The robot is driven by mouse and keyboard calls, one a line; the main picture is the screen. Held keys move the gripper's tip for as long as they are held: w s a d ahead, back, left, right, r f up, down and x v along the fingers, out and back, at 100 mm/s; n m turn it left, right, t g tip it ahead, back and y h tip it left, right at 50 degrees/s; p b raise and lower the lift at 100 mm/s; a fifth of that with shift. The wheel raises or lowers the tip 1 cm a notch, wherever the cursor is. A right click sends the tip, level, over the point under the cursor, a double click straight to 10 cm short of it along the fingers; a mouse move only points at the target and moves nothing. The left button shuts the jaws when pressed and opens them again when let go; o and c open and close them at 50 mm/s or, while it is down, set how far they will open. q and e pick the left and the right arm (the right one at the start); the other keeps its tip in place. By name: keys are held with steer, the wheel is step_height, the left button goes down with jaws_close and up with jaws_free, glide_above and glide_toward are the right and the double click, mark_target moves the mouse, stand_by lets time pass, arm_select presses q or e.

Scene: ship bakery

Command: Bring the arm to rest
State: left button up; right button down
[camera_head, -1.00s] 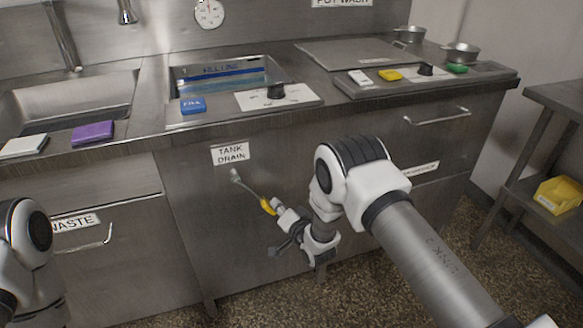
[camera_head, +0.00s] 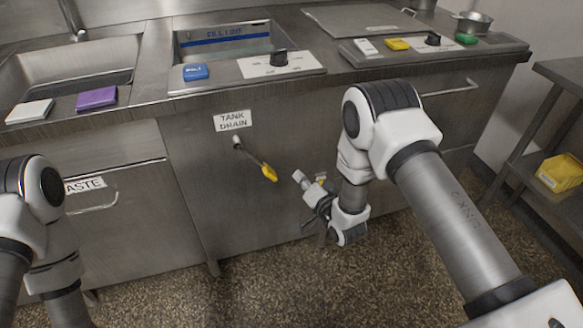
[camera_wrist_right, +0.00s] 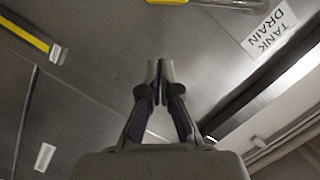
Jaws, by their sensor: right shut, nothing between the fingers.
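My right gripper (camera_head: 311,217) is in front of the steel cabinet, low and to the right of the drain lever. It is shut and empty. The wrist view shows the same gripper (camera_wrist_right: 158,72) with its dark fingertips together. The drain lever's yellow handle (camera_head: 269,173) slants down to the right beneath the TANK DRAIN label (camera_head: 233,121), with a gap between it and the gripper. My left arm shows at the left edge, but its gripper is out of the picture.
Above are the tank basin (camera_head: 222,62) with a blue fill line, a blue block (camera_head: 195,72) and a knob panel (camera_head: 281,65). A purple block (camera_head: 96,98) lies at left. A yellow bin (camera_head: 560,173) sits on the right shelf. The speckled floor in front is clear.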

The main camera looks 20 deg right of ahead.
steer(key=shift+d+v, duration=0.25)
steer(key=shift+v, duration=1)
steer(key=s+d+f+n+g+h, duration=0.15)
steer(key=s+f+g, duration=0.25)
steer(key=s+f, duration=0.4)
steer(key=s+d+f+g+h, duration=0.15)
steer(key=s+f+g, duration=0.3)
steer(key=s, duration=0.55)
steer(key=s+d+f+n+g, duration=0.2)
steer(key=s+n+g, duration=0.4)
steer(key=s, duration=1.3)
step_height(320, 180, up, 13)
steer(key=g+p, duration=0.1)
steer(key=p, duration=1.3)
steer(key=shift+r+h, duration=0.15)
steer(key=shift+h, duration=0.15)
